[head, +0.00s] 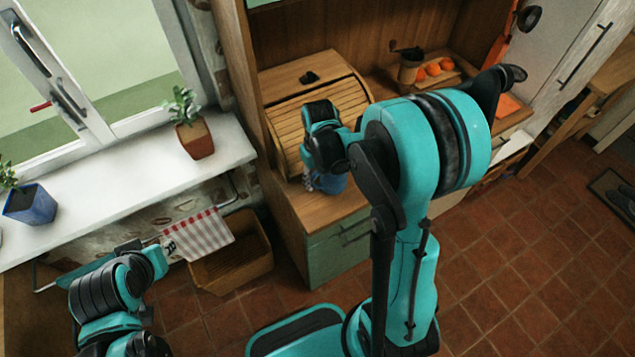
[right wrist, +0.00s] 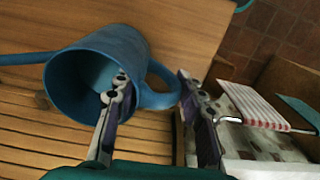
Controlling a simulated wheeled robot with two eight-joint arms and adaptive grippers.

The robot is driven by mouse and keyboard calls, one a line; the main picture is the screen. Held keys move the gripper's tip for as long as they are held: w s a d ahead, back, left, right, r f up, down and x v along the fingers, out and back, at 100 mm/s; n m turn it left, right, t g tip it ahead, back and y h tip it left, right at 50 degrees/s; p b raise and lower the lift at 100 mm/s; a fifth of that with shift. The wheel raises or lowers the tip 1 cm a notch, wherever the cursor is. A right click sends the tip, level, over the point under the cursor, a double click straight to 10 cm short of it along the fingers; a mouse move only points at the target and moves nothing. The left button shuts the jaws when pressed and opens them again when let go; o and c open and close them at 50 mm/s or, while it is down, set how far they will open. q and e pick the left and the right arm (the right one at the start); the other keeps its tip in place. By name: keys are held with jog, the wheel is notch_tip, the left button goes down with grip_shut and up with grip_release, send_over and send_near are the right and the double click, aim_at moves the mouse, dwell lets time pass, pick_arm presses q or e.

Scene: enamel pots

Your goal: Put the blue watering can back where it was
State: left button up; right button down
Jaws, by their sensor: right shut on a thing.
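The blue watering can (right wrist: 128,48) shows in the right wrist view with its open mouth towards the camera and its spout to the left. My right gripper (right wrist: 155,88) is shut on it, one finger inside the mouth and the other outside the handle. In the head view the watering can (head: 331,183) is mostly hidden behind my right gripper (head: 312,182), over the wooden counter in front of the bread box. I cannot tell whether it touches the counter. My left gripper (head: 168,246) is at the lower left near the checked towel; its fingers are too small to read.
The slatted bread box (head: 290,100) stands at the back of the counter (head: 305,208). Oranges (head: 432,70) and a coffee grinder (head: 409,69) stand further right. Left are a white windowsill (head: 110,200) with potted plants, a checked towel (head: 205,234) and a wooden crate (head: 235,268).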

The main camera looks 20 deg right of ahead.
jog(key=shift+f, duration=0.75)
jog(key=shift+r, duration=0.1)
jog(key=c, duration=0.9)
grip_release()
